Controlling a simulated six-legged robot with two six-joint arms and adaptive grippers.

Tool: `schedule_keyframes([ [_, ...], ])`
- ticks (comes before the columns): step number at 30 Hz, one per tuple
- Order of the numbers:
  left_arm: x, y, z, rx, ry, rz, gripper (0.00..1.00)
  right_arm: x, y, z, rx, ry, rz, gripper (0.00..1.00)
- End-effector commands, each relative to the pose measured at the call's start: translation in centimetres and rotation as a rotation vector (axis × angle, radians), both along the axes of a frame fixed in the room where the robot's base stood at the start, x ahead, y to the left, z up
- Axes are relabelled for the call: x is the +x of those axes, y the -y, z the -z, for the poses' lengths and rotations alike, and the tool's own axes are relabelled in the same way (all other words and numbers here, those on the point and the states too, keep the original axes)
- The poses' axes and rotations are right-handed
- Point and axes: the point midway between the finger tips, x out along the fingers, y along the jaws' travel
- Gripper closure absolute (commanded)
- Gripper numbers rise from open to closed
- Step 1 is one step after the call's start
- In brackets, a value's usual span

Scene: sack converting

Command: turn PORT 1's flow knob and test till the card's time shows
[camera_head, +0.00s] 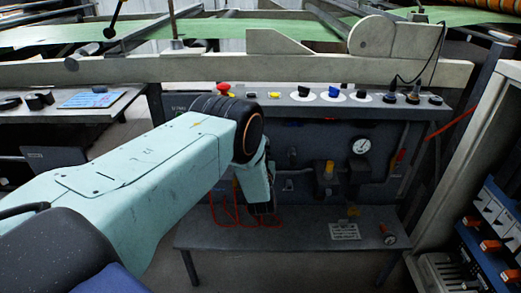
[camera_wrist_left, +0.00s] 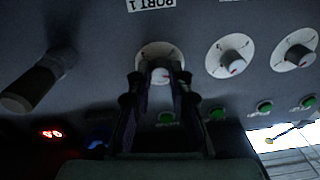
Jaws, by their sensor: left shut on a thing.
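In the left wrist view, PORT 1's flow knob (camera_wrist_left: 160,73) sits on a round white dial plate below an upside-down PORT 1 label (camera_wrist_left: 150,4). My left gripper (camera_wrist_left: 157,82) is shut on this knob, with one finger on each side, partly hiding it. In the head view, my left gripper (camera_head: 262,203) hangs in front of the dark panel, and my arm hides the knob. A small white card (camera_head: 344,231) lies on the grey shelf; its print is too small to read. My right gripper is out of view.
Two similar knobs (camera_wrist_left: 231,56) (camera_wrist_left: 294,50) stand to the right in the wrist view. A dark lever-like handle (camera_wrist_left: 38,82) and a lit red display (camera_wrist_left: 50,134) are at left. In the head view, a pressure gauge (camera_head: 361,146) and a loose small gauge (camera_head: 390,239) are at right.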

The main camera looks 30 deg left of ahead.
Motion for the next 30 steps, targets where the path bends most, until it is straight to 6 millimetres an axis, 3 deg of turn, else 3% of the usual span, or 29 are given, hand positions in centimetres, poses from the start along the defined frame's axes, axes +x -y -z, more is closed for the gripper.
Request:
schedule_keyframes([
  [22, -0.02, 0.11, 0.08, -0.076, 0.044, 0.002, 1.0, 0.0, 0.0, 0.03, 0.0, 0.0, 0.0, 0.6],
  [23, -0.02, 0.11, 0.08, -0.076, 0.044, 0.002, 0.8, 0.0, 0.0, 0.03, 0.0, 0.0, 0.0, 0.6],
  [30, -0.01, 0.06, 0.04, -0.076, 0.045, 0.001, 0.59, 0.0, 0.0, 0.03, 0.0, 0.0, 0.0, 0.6],
])
